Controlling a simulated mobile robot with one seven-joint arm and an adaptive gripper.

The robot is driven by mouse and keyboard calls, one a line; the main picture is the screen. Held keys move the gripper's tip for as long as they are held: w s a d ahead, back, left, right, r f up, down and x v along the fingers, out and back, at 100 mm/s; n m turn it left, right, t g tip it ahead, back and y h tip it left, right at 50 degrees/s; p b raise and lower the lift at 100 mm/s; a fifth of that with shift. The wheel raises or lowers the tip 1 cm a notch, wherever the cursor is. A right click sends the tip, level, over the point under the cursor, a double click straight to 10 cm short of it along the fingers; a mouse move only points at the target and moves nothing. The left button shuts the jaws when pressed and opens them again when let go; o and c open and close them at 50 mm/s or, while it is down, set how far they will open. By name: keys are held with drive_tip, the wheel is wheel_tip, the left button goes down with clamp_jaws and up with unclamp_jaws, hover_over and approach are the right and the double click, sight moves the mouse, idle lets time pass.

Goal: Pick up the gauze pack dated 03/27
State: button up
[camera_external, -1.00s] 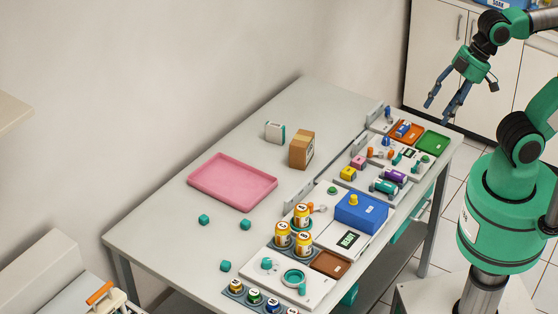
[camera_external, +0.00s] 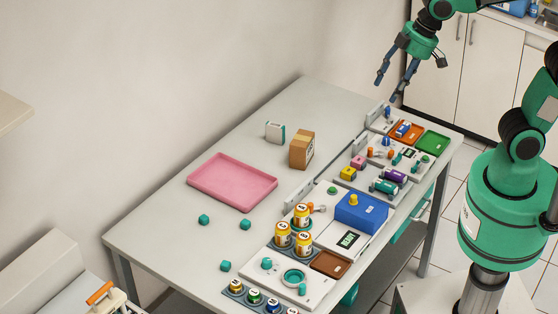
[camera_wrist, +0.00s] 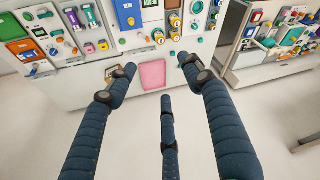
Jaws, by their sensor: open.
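No date can be read in either view, so I cannot tell which thing is the gauze pack dated 03/27. A small white box with a teal side (camera_external: 274,132) stands upright near the back of the table, beside a brown cardboard box (camera_external: 302,149). My gripper (camera_external: 386,90) is open and empty, in the air above the table's far right end, apart from both boxes. In the wrist view my gripper's fingers (camera_wrist: 160,76) are spread, with nothing between them.
A pink tray (camera_external: 232,197) lies mid-table; it also shows in the wrist view (camera_wrist: 153,80). Several teal cubes (camera_external: 204,219) lie near it. Panels with yellow jars (camera_external: 282,238), a blue box (camera_external: 361,212) and coloured trays (camera_external: 432,142) line the right side. The table's left part is mostly clear.

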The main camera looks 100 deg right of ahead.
drive_tip(key=w+d+f+m+g+p, duration=0.1)
drive_tip(key=w+d+f+m+p, duration=0.1)
drive_tip(key=w+d, duration=1.05)
drive_tip(key=m+g+p, duration=0.3)
drive_tip(key=m, duration=0.1)
hover_over(276, 124)
wheel_tip(276, 124, down, 35)
drive_tip(key=shift+d+r+y, duration=0.15)
drive_tip(key=shift+r+y, duration=0.05)
drive_tip(key=shift+y, duration=0.1)
drive_tip(key=shift+f, duration=4.3)
drive_tip(key=shift+f, duration=0.1)
